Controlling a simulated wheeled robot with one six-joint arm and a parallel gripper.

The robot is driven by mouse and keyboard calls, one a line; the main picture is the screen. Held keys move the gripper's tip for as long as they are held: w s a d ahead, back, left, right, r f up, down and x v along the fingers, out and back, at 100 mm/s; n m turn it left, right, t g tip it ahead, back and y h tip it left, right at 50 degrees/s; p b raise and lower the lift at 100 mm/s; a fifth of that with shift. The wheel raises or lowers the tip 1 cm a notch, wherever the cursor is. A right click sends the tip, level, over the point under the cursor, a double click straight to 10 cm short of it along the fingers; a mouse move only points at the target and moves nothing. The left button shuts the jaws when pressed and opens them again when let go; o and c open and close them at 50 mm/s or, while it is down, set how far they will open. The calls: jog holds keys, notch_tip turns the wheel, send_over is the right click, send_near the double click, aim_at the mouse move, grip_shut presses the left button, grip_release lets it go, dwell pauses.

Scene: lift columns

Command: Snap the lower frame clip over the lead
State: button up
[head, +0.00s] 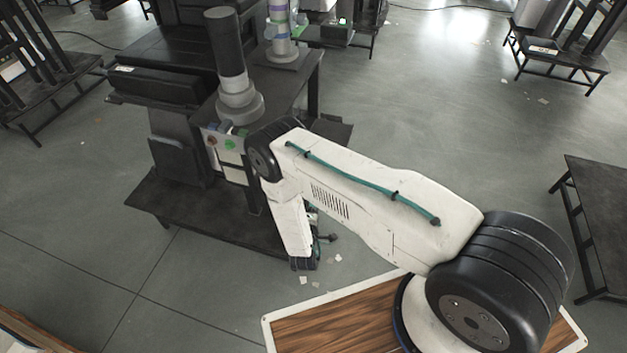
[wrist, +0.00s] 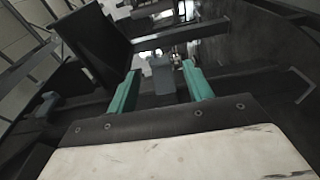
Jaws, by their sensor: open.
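My gripper (wrist: 161,84) is open in the wrist view, its two teal fingers spread apart. A small grey upright block (wrist: 160,73) shows between and beyond the fingertips, with a gap on each side. I cannot tell whether this block is the lower frame clip. A dull teal piece (wrist: 45,105) lies at the left of the wrist view; it may be part of the lead, but it is too dark to tell. In the head view my arm reaches down beside the dark column frame (head: 200,150), and its end is low by the base. No clip or lead can be made out clearly there.
A dark flat panel (wrist: 93,42) and a dark bar (wrist: 180,35) stand close beyond my fingers. The frame's low dark platform (head: 185,212) spreads around its foot. A dark table (head: 600,200) stands at the right. Open grey floor (head: 440,130) lies behind my arm.

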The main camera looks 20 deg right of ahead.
jog(key=x, duration=0.7)
jog(key=shift+w, duration=0.3)
jog(key=shift+d+r, duration=0.1)
jog(key=c, duration=1)
